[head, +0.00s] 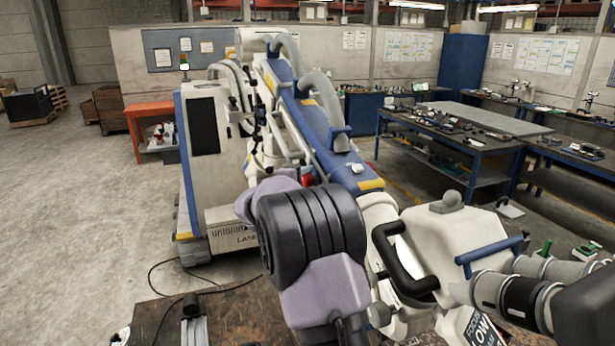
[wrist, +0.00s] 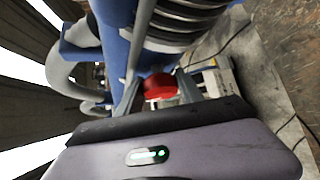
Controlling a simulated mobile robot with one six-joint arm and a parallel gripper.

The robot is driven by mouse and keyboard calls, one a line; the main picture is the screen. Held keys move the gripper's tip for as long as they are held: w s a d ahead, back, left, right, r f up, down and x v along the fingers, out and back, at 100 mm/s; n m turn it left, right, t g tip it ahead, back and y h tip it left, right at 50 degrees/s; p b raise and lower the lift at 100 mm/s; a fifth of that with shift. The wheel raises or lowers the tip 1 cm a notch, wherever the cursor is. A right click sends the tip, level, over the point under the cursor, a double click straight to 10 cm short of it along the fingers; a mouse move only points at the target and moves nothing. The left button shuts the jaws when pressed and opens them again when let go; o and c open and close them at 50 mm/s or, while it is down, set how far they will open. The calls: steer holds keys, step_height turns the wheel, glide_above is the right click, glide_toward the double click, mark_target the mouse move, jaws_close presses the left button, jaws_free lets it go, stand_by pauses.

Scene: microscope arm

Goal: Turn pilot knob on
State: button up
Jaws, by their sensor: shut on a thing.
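A red knob (wrist: 160,86) shows in the wrist view, mounted near the blue and white arm of the machine. My gripper (wrist: 158,90) has its two grey fingers on either side of the knob and is shut on it. In the head view a small red part (head: 308,180) shows beside the blue arm, just behind my arm's links. Any pilot marking on the knob is too small to read.
The white and blue machine cabinet (head: 208,150) stands behind at the left. The microscope head (head: 440,245) with its black handle is close at the right. A brown worktop (head: 240,315) lies in front. Workbenches (head: 450,140) stand at the back right.

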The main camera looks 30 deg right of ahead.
steer(key=o, duration=1.4)
steer(key=b+v, duration=0.1)
steer(key=v, duration=1.6)
steer(key=shift+a, duration=0.25)
